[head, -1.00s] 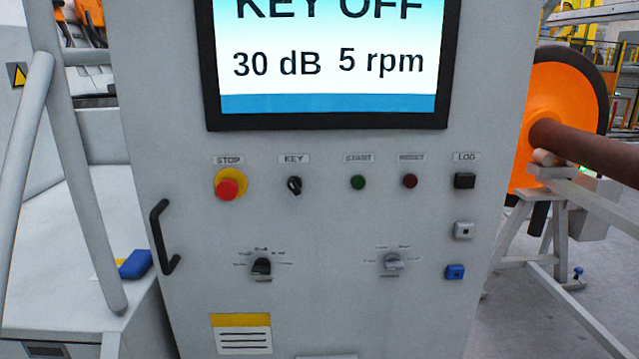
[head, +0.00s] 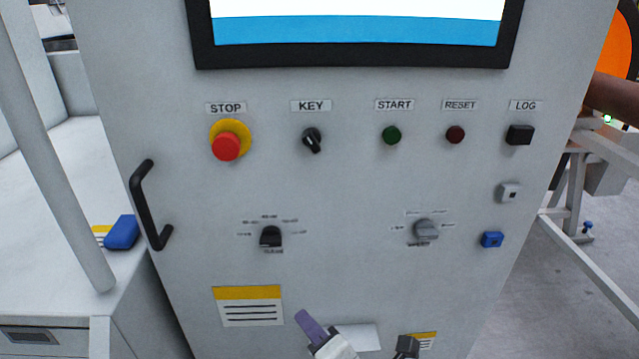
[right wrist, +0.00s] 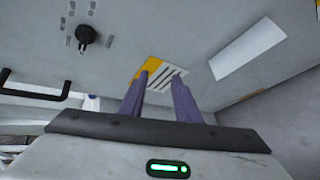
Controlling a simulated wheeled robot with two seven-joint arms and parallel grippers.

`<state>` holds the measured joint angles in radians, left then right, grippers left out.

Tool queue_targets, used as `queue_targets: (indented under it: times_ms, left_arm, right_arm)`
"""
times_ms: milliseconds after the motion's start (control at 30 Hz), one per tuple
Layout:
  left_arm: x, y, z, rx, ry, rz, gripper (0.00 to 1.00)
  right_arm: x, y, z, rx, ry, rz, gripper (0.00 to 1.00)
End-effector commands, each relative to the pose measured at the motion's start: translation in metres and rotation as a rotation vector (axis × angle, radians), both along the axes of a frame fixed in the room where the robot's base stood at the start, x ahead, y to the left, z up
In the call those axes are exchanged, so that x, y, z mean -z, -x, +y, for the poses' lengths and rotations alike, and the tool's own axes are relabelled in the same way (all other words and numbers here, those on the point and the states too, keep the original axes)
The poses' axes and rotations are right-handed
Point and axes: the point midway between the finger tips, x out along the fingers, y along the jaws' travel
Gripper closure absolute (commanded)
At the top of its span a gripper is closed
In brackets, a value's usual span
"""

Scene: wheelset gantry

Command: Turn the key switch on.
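The key switch (head: 312,139) is a small black knob under the KEY label (head: 311,105) on the grey cabinet front. Its grip slants, with the lower end toward the lower right. My right gripper (head: 311,325) shows at the bottom of the head view, well below the key switch, with one purple finger visible. In the right wrist view both purple fingers of this gripper (right wrist: 160,76) stand apart with nothing seen between them. The key switch is not seen in the right wrist view. My left gripper is not in view.
The red stop button (head: 226,146) is left of the key switch; the green start button (head: 391,135) is right of it. Below are a black selector (head: 270,237), also in the right wrist view (right wrist: 86,36), and a grey selector (head: 426,230). A black handle (head: 150,205) sticks out at left.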

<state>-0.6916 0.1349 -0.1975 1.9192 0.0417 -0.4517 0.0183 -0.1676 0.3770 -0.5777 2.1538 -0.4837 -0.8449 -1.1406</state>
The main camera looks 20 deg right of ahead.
Motion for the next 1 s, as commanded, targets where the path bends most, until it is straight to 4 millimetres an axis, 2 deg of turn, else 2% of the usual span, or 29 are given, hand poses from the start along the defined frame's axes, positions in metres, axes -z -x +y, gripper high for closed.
queue_targets:
  times_ms: [33, 100, 200, 300, 400, 500, 667, 767, 1000]
  left_arm:
    - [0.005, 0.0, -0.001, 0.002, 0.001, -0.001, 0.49]
    - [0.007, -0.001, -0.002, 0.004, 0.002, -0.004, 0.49]
    - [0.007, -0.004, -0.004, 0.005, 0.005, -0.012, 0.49]
    - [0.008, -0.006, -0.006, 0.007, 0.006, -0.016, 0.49]
    - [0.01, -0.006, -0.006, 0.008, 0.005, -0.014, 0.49]
    - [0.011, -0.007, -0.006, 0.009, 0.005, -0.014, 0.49]
    - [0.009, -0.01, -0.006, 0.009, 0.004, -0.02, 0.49]
    - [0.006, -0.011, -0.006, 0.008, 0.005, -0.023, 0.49]
    - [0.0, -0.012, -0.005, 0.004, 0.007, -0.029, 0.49]
  right_arm:
    - [-0.033, -0.014, -0.001, -0.063, 0.21, -0.114, 0.7]
    - [-0.078, -0.025, -0.003, -0.119, 0.525, -0.255, 0.7]
    - [-0.14, -0.029, -0.009, -0.132, 0.947, -0.42, 0.7]
    - [-0.192, -0.024, -0.017, -0.086, 1.299, -0.528, 0.7]
    - [-0.229, -0.015, -0.024, -0.02, 1.556, -0.579, 0.7]
    - [-0.253, -0.007, -0.029, 0.036, 1.716, -0.596, 0.7]
    - [-0.268, -0.006, -0.033, 0.075, 1.814, -0.599, 0.7]
    - [-0.274, -0.017, -0.034, 0.077, 1.818, -0.598, 0.7]
    - [-0.289, -0.06, -0.037, 0.077, 1.815, -0.596, 0.7]
